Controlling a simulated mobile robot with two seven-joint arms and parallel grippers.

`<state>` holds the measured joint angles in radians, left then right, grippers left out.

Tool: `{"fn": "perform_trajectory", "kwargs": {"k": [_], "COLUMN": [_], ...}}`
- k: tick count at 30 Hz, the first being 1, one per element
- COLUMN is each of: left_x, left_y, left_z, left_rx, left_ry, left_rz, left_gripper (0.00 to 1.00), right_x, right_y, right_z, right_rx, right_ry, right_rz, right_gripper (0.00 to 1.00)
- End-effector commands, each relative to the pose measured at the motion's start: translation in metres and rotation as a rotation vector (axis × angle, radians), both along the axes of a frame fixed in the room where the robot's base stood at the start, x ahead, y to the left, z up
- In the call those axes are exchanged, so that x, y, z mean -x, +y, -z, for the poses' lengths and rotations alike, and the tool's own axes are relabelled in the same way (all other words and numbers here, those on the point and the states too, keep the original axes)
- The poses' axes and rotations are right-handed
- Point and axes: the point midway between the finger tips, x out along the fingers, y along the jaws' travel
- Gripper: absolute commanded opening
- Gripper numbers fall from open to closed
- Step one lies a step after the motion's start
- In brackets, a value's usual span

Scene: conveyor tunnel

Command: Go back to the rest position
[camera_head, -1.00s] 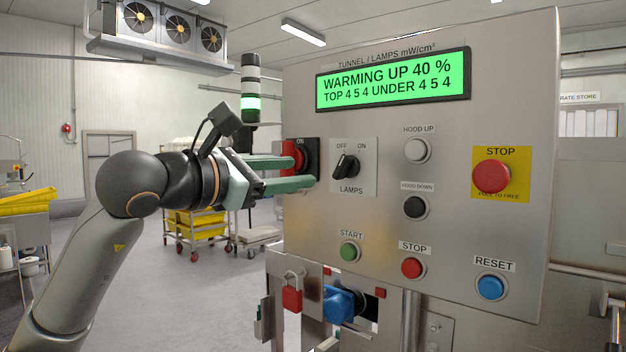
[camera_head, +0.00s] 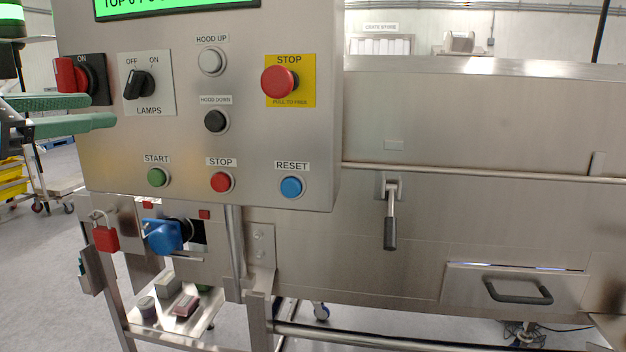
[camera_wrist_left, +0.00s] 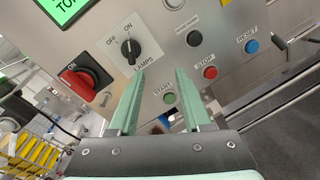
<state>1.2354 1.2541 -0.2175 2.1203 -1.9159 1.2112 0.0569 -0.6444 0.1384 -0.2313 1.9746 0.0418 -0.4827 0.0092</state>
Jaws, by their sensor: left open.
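My left gripper (camera_head: 112,111) is at the left edge of the head view, in front of the control panel (camera_head: 270,140). Its two green fingers are apart with nothing between them. In the left wrist view the fingers (camera_wrist_left: 158,75) point at the panel below the lamps switch (camera_wrist_left: 131,47), and the green start button (camera_wrist_left: 169,98) shows between them. The red switch (camera_head: 72,74) beside ON is above the fingers in the head view. The black lamps switch (camera_head: 139,84) points up and to the right. My right gripper is not in view.
A red padlock (camera_head: 105,239) and a blue connector (camera_head: 163,236) are below the panel. A yellow-backed red stop button (camera_head: 280,83) is on its right. The tunnel side with a lever (camera_head: 391,215) and a drawer handle (camera_head: 518,290) fills the right.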

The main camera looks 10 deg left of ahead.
Motion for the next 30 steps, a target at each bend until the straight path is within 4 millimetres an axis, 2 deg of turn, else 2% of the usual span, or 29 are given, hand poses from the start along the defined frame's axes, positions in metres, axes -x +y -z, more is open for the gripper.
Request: {"fn": "perform_trajectory", "kwargs": {"k": [1, 3, 6, 9, 13, 16, 20, 23, 26, 29, 30], "left_x": [-0.013, -0.025, -0.033, -0.033, -0.032, -0.036, -0.048, -0.056, -0.057, -0.043, -0.033], "left_y": [-0.022, -0.057, -0.105, -0.142, -0.17, -0.177, -0.17, -0.157, -0.142, -0.13, -0.127], "left_z": [0.017, 0.045, 0.08, 0.106, 0.132, 0.152, 0.189, 0.233, 0.293, 0.365, 0.394], "left_rx": [0.044, 0.139, 0.331, 0.568, 0.939, 1.258, 1.704, 2.053, 2.394, 2.71, 2.817], "left_ry": [0.058, 0.144, 0.268, 0.383, 0.518, 0.605, 0.691, 0.734, 0.75, 0.738, 0.725], "left_rz": [0.091, 0.241, 0.45, 0.616, 0.755, 0.793, 0.739, 0.612, 0.405, 0.116, -0.013], "left_gripper": [0.49, 0.49, 0.49, 0.49, 0.49, 0.49, 0.49, 0.49, 0.49, 0.49, 0.49], "right_x": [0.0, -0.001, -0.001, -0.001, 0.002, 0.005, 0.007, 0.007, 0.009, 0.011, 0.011], "right_y": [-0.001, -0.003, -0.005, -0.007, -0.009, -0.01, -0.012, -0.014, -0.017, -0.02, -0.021], "right_z": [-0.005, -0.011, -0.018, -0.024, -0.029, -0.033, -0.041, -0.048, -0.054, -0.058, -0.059], "right_rx": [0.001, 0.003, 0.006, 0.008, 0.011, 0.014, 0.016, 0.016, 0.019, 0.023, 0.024], "right_ry": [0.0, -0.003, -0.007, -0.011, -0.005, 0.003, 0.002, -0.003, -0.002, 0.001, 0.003], "right_rz": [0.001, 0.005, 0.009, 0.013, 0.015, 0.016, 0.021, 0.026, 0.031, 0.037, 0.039], "right_gripper": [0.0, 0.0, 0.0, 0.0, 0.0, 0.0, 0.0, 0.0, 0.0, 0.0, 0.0]}}
